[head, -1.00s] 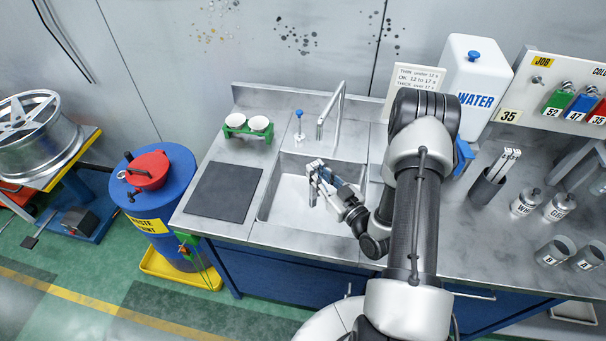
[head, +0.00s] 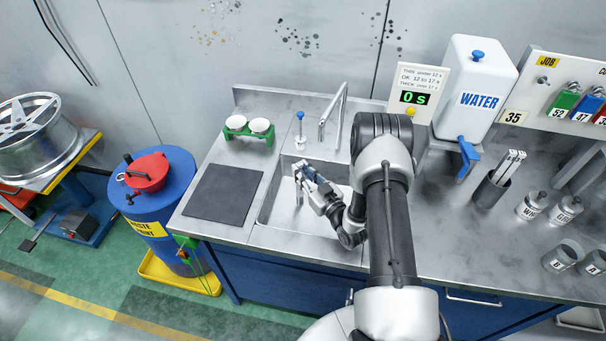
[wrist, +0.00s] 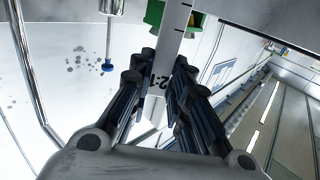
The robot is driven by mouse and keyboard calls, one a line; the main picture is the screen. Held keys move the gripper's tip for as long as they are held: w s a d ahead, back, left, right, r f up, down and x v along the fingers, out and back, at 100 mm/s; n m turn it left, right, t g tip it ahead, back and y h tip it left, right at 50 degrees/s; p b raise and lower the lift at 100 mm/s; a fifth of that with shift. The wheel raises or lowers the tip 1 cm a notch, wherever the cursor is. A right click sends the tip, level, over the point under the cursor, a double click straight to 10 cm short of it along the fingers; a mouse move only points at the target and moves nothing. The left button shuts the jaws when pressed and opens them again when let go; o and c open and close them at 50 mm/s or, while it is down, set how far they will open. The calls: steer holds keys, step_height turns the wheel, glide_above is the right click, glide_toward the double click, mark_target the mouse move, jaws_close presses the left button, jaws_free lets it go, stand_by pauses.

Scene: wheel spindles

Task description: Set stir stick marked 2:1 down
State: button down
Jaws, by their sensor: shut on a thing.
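My gripper (head: 301,172) is over the sink (head: 275,205) in the head view. In the wrist view my gripper (wrist: 158,88) is shut on a flat white stir stick (wrist: 172,45), with the black marking 2:1 showing between the fingers. The stick reaches out past the fingertips toward the top of the wrist view. In the head view the stick is mostly hidden by the gripper.
A dark mat (head: 222,194) lies left of the sink. The tap (head: 333,112) rises behind the sink. A dark cup with several sticks (head: 491,188) and lidded cans (head: 532,205) stand to the right.

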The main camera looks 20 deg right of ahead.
steer(key=shift+f, duration=0.2)
steer(key=c, duration=1.5)
jaws_free()
steer(key=shift+r, duration=0.2)
steer(key=s, duration=0.3)
steer(key=s+d+p, duration=0.1)
steer(key=s, duration=0.3)
steer(key=shift+s+d, duration=0.2)
